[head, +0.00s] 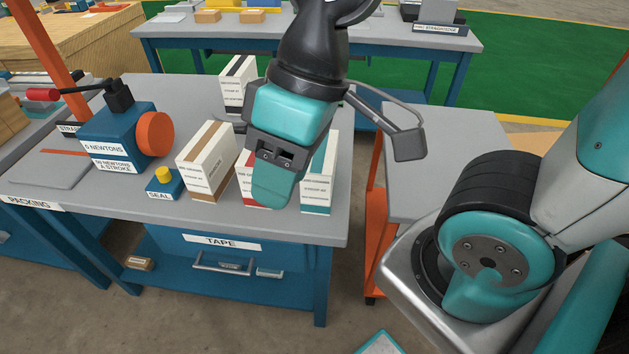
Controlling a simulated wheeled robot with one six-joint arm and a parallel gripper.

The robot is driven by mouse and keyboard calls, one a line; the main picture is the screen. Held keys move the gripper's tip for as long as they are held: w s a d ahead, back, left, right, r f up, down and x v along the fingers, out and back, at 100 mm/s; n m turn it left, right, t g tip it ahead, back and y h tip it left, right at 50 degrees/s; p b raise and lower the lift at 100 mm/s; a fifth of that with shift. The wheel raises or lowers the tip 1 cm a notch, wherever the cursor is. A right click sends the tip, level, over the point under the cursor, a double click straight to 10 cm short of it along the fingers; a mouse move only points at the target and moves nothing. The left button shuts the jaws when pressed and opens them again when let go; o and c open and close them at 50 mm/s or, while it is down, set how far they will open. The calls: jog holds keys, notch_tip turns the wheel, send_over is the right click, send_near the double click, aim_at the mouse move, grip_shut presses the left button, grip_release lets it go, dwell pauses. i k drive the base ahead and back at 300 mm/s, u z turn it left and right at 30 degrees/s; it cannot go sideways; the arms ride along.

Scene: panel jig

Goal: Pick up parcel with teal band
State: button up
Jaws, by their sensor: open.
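The parcel with the teal band (319,183) is a white upright box with printed text. It stands near the right front corner of the packing bench (110,208). My gripper (273,182) hangs just to its left in the picture and covers part of its left side. The jaws are open and I see nothing held in them. The fingertips overlap one another in this view, so the gap between them does not show. I cannot tell how far the gripper is from the parcel in depth.
A red-banded parcel (246,188) is mostly hidden behind my gripper. A brown-banded parcel (206,160) stands left of it, and a black-banded one (237,88) behind. A blue device with an orange knob (154,133) and a seal box (164,186) are further left.

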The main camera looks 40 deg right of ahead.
aim_at(316, 190)
jog(key=k, duration=0.5)
jog(key=u, duration=1.6)
jog(key=i, duration=1.35)
jog(key=z, duration=2.55)
